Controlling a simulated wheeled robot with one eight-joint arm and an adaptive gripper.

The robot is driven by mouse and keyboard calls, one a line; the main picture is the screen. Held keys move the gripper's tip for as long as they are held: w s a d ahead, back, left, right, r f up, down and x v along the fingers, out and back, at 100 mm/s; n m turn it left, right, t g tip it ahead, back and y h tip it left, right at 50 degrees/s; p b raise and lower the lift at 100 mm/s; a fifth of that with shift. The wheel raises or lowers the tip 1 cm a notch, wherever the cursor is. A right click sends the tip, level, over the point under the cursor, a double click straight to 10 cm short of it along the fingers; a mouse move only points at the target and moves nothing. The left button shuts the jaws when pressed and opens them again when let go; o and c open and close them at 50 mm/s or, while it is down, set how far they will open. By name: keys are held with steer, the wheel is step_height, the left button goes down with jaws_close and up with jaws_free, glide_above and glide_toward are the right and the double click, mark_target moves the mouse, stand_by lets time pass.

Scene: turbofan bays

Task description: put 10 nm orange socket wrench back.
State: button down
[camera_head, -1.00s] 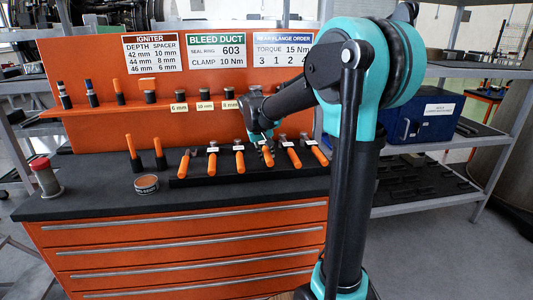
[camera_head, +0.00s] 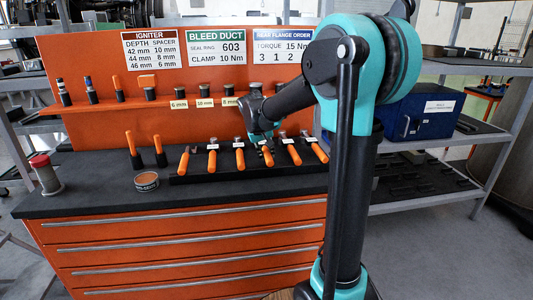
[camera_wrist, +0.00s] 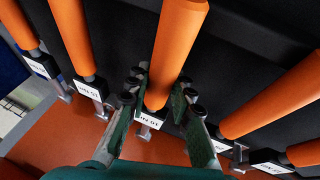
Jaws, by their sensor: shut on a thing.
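An orange-handled socket wrench (camera_wrist: 177,45) stands between the fingers of my gripper (camera_wrist: 158,95) in the wrist view, its handle pointing up the picture. The fingers are shut on it near the lower end of the handle. Its white label (camera_wrist: 148,119) is upside down and appears to read 10 Nm. In the head view this wrench (camera_head: 268,158) is in line with the other wrenches on the black tray (camera_head: 178,180), under my gripper (camera_head: 264,145). I cannot tell whether it is fully seated, as its lower end is partly hidden.
Orange wrenches stand close on both sides, one to the left (camera_wrist: 72,35) and one to the right (camera_wrist: 270,100) in the wrist view. A round tin (camera_head: 147,182) and a red-topped canister (camera_head: 46,175) stand on the bench. An orange back panel (camera_head: 90,130) rises behind.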

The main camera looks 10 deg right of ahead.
steer(key=shift+f, duration=0.2)
steer(key=c, duration=1.3)
jaws_free()
steer(key=shift+o, duration=0.2)
steer(key=v, duration=1.2)
steer(key=shift+s, duration=0.1)
